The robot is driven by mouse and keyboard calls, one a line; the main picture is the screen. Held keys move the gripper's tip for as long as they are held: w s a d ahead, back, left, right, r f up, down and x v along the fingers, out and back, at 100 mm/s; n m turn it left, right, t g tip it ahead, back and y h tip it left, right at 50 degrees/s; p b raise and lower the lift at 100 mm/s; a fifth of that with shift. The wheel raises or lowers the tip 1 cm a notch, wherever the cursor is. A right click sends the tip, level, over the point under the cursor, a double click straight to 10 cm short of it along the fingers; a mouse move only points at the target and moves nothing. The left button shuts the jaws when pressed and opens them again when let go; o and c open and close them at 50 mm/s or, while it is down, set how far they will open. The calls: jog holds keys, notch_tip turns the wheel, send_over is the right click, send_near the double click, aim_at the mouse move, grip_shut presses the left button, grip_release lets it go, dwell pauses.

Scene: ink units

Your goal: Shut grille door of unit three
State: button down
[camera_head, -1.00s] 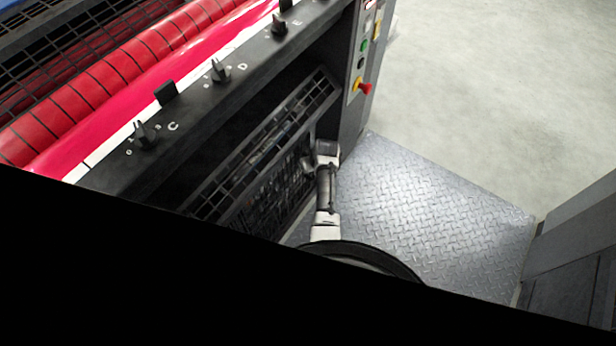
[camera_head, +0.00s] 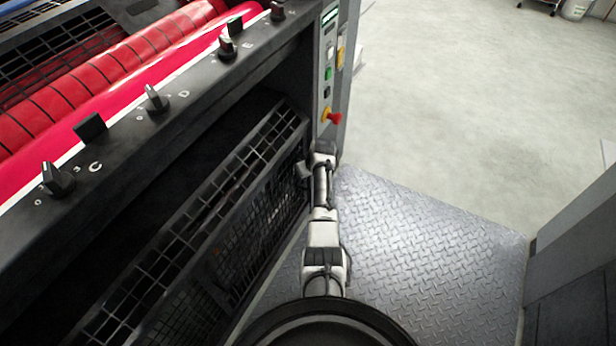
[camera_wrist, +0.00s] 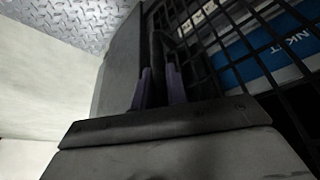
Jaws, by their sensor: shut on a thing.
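The grille door (camera_head: 240,225) is a dark mesh panel under the knob rail in the head view. It leans outward at its top, with a dark opening behind it. Its mesh also shows in the wrist view (camera_wrist: 235,40). My gripper (camera_head: 303,171) is at the door's far right end. In the wrist view my gripper's two purple-grey fingers (camera_wrist: 160,85) are shut around a dark bar-like handle (camera_wrist: 158,48) on the door. The exact contact is partly in shadow. I cannot read a unit number.
A black rail with several knobs (camera_head: 155,99) and a red roller (camera_head: 150,45) lie above the door. A side panel carries a red stop button (camera_head: 332,117). The tread-plate floor (camera_head: 430,235) is clear, bounded by a grey cabinet (camera_head: 575,260) at right.

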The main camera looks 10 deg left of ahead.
jog(key=shift+w+d+r, duration=0.15)
jog(key=shift+w+r, duration=0.05)
jog(key=shift+w, duration=0.1)
jog(key=c, duration=1.4)
grip_release()
jog(key=shift+f, duration=0.15)
jog(key=p+v, duration=0.1)
jog(key=v, duration=1.3)
jog(key=shift+p, duration=0.4)
jog(key=shift+f, duration=0.15)
